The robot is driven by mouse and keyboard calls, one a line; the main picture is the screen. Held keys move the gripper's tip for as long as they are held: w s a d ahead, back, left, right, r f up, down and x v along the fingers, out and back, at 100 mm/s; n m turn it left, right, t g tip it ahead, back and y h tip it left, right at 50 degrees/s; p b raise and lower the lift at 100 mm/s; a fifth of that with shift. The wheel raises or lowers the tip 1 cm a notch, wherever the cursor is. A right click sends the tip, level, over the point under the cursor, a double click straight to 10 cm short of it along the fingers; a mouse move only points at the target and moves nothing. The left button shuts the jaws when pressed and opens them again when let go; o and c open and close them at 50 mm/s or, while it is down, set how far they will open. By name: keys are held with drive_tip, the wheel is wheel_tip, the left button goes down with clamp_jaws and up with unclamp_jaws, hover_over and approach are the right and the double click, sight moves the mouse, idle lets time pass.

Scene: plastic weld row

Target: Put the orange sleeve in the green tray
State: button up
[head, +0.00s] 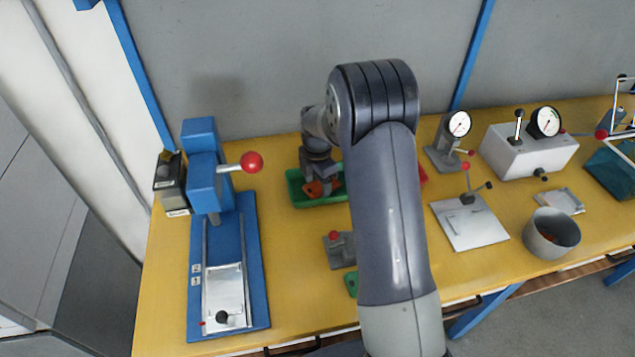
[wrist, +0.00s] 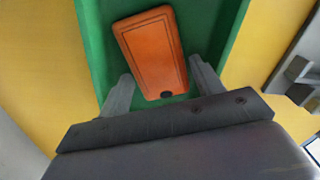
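The orange sleeve (wrist: 152,52) looks like a flat orange block with a dark outline and a small dark spot at its near end. It lies inside the green tray (wrist: 233,22). The tray shows in the head view (head: 297,195), with orange (head: 314,189) showing in it under my gripper. My gripper (wrist: 160,68) is low in the tray. Its two grey fingers are apart, one on each side of the sleeve's near end, with small gaps visible. The gripper's body hides the near part of the tray.
A blue press (head: 207,165) with a red knob stands left of the tray. A small grey fixture (head: 340,251) and a green piece (head: 351,283) sit in front. Gauges, a white plate (head: 470,225) and a grey bin (head: 552,234) stand right. My arm hides the table's middle.

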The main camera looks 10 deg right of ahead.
sight(318, 186)
wheel_tip(318, 186, up, 12)
drive_tip(key=shift+r, duration=0.2)
idle(0.4)
drive_tip(key=shift+f, duration=0.1)
wheel_tip(318, 186, down, 13)
drive_tip(key=shift+r, duration=0.2)
wheel_tip(318, 186, up, 3)
drive_tip(key=shift+f, duration=0.1)
drive_tip(key=shift+r, duration=0.8)
